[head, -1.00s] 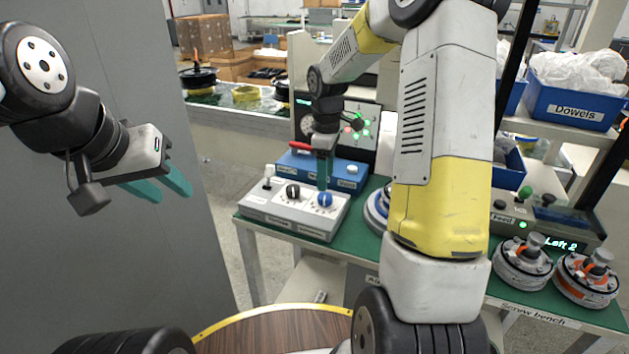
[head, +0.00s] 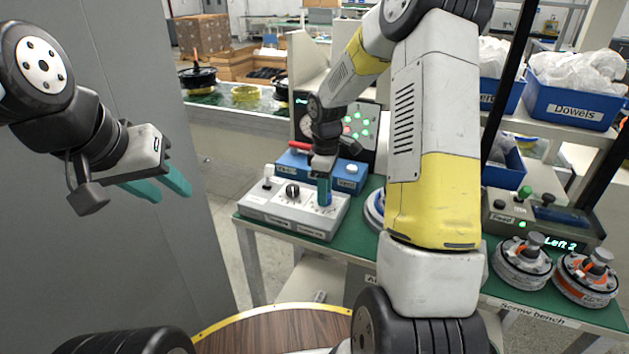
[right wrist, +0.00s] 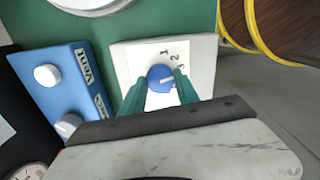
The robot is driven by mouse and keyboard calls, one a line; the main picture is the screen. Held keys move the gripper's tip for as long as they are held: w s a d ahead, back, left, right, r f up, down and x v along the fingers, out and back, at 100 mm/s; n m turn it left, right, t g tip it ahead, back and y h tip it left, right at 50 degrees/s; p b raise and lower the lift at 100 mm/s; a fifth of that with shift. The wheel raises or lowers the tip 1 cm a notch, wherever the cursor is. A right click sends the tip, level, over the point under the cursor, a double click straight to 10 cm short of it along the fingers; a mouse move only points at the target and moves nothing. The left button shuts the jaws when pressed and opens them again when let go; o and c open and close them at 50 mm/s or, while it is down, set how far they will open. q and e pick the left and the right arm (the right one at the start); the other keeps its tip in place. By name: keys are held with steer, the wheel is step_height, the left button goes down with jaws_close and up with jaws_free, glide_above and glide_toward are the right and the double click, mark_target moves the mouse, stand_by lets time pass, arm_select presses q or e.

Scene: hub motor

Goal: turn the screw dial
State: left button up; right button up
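The blue screw dial (right wrist: 160,77) sits on a white panel marked 1, 2, 3 in the right wrist view. Its white pointer line faces right, near the 3. In the head view the dial is mostly hidden by my right gripper (head: 324,190), which points down on the right part of the pale control box (head: 290,216). In the right wrist view its teal fingers (right wrist: 160,90) stand on either side of the dial, very close to it; whether they press on it I cannot tell. My left gripper (head: 160,187) is open and empty, away at the left.
A black dial (head: 292,190) and a white-topped lever (head: 267,173) stand on the same box. Behind is a blue box (head: 348,177) with a white knob and a red handle (head: 300,147). Motor hubs (head: 524,262) and a "Left 2" display (head: 560,244) are at right.

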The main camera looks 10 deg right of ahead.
jaws_close()
steer(key=shift+m, duration=2.8)
steer(key=o, duration=1.2)
jaws_free()
steer(key=shift+r, duration=3.95)
